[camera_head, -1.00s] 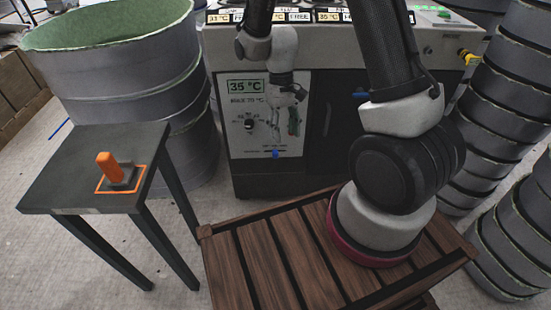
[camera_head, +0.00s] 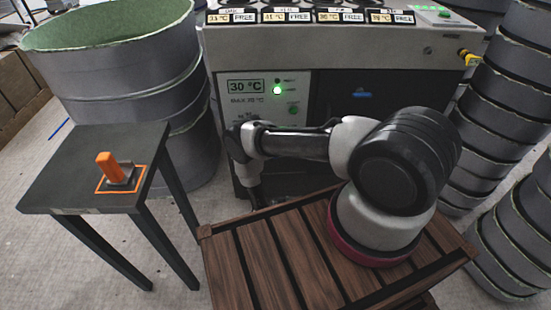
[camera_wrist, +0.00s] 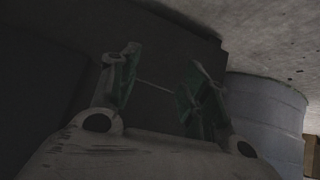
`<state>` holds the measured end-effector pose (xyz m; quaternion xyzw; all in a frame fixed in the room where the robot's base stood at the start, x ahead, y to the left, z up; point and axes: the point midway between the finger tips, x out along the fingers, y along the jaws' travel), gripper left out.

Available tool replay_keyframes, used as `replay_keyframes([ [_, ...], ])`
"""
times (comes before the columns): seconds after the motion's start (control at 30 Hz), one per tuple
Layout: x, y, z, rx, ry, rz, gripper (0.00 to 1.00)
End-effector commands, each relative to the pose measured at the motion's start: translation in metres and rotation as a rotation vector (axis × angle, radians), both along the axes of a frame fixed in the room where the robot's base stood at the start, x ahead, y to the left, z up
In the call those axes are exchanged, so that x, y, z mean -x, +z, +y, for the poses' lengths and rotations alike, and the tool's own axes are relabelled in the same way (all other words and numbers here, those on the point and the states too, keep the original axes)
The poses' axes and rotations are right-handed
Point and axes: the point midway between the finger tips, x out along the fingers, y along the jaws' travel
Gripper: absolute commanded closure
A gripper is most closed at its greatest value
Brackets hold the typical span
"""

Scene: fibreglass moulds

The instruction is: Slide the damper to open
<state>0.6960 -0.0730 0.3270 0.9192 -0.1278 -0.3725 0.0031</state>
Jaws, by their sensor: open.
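The oven-like cabinet (camera_head: 325,60) stands behind the slatted wooden platform. My gripper hangs low in front of the cabinet's left side and is mostly hidden in the head view. In the wrist view my gripper (camera_wrist: 160,87) has its two fingers spread with nothing between them, in front of a dark surface.
A small dark table (camera_head: 95,160) at left bears an orange-handled block (camera_head: 112,172). A large grey drum (camera_head: 120,70) stands behind it and a grey drum wall (camera_wrist: 268,115) shows in the wrist view. Stacked grey rings (camera_head: 500,110) stand at right. The wooden platform (camera_head: 290,255) is in front.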

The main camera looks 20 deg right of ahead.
Motion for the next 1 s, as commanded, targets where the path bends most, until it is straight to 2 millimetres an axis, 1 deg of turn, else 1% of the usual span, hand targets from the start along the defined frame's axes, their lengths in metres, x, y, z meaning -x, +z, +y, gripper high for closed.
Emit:
replay_keyframes([
  [0.07, -0.027, 0.021, -0.004, 0.023, -0.016, -0.183, 0.54],
  [0.1, -0.045, 0.041, -0.003, 0.032, -0.026, -0.285, 0.54],
  [0.13, -0.056, 0.055, -0.002, 0.040, -0.031, -0.356, 0.54],
  [0.2, -0.072, 0.086, -0.003, 0.062, -0.042, -0.500, 0.54],
  [0.3, -0.080, 0.120, -0.004, 0.095, -0.047, -0.648, 0.54],
  [0.4, -0.081, 0.140, -0.004, 0.113, -0.040, -0.730, 0.54],
  [0.5, -0.086, 0.147, -0.005, 0.116, -0.038, -0.760, 0.54],
  [0.57, -0.093, 0.148, -0.007, 0.113, -0.041, -0.761, 0.54],
  [0.8, -0.132, 0.148, -0.020, 0.113, -0.039, -0.759, 0.54],
  [0.9, -0.144, 0.147, -0.024, 0.112, -0.039, -0.758, 0.54],
  [1.0, -0.152, 0.147, -0.026, 0.113, -0.038, -0.756, 0.54],
])
